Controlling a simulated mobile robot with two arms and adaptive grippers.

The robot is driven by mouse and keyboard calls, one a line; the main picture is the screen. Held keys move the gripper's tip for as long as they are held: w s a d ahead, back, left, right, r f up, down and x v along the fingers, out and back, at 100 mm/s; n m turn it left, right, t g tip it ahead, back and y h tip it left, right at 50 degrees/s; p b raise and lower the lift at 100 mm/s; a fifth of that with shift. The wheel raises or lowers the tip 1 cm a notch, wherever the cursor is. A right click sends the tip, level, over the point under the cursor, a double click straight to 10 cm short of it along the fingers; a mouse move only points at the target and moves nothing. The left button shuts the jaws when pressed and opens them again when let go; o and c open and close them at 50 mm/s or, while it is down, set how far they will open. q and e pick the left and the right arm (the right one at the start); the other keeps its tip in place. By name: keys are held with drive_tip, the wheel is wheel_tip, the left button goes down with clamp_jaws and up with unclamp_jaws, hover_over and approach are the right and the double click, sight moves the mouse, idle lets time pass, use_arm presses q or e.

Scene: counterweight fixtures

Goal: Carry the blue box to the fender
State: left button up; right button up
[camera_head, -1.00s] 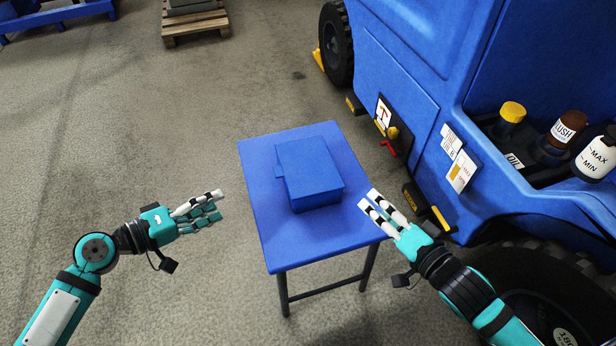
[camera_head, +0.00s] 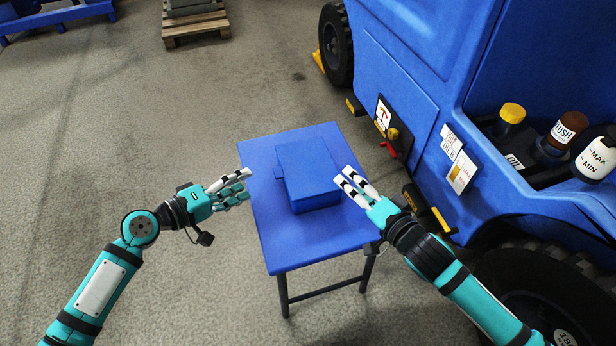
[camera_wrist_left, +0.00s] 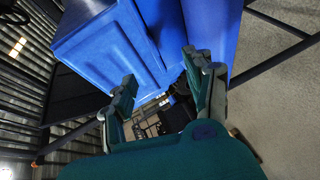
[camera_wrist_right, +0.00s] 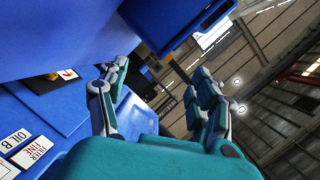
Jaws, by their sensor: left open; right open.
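The blue box (camera_head: 308,172) sits upright on a blue table (camera_head: 275,240). My left gripper (camera_head: 244,183) is open and empty at the table's left edge, a short gap left of the box. My right gripper (camera_head: 346,181) is open and empty over the table's right side, very close to the box's right face; I cannot tell whether it touches. The blue fender (camera_head: 560,205) is above the large wheel at the right. Both wrist views show open fingers with blue surfaces beyond them.
A blue vehicle (camera_head: 415,100) stands close along the right, with bottles (camera_head: 566,130) in its open bay. A wooden pallet (camera_head: 196,30) lies at the back. Grey floor (camera_head: 130,130) is clear on the left.

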sight(336, 169)
use_arm(q)
drive_tip(key=x, duration=0.9)
drive_tip(key=shift+d, duration=0.1)
use_arm(e)
drive_tip(key=x, duration=0.9)
drive_tip(key=shift+a, duration=0.1)
